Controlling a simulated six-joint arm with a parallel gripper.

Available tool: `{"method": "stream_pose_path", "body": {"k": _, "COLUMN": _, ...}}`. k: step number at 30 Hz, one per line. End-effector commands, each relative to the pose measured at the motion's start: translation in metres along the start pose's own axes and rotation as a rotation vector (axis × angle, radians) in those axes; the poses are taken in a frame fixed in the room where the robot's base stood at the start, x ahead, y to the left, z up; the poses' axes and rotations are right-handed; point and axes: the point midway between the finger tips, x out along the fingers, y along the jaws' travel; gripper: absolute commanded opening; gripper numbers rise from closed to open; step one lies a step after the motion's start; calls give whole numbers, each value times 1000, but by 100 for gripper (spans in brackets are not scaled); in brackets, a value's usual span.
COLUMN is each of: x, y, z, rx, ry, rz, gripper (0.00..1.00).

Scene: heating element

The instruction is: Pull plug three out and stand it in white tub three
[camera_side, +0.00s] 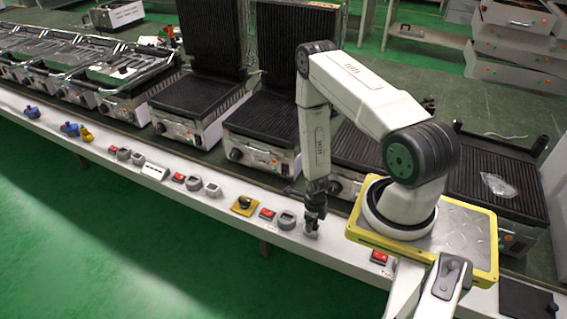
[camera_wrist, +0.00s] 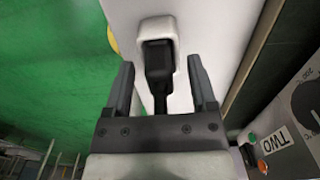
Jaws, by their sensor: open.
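A black plug (camera_wrist: 158,62) stands in a white square-rimmed holder (camera_wrist: 174,32) in the wrist view. My gripper (camera_wrist: 160,75) is open, with one finger on each side of the plug and a gap visible beside it. In the side view my gripper (camera_side: 314,208) points down low over the white ledge, and it mostly hides the plug and holder there. Several small grey-white holders sit along the ledge, such as one grey holder (camera_side: 287,220) just left of my gripper. No number on the plug or holders is readable.
A red switch (camera_side: 267,214) and a yellow holder with a black top (camera_side: 243,205) lie along the ledge (camera_side: 225,208) to the left. Ribbed grills (camera_side: 265,125) stand behind it. A "TWO" label (camera_wrist: 281,143) shows at lower right in the wrist view.

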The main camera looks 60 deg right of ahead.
Motion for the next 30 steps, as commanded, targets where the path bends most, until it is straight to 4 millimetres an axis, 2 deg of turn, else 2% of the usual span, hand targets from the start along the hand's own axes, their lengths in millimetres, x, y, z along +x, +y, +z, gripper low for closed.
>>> {"method": "stream_pose_path", "body": {"k": 11, "x": -13, "y": 0, "z": 1, "rx": 0, "ry": -1, "rz": -1, "gripper": 73}}
{"method": "stream_pose_path", "body": {"k": 30, "x": -71, "y": 0, "z": 0, "rx": 0, "ry": -1, "rz": -1, "gripper": 73}}
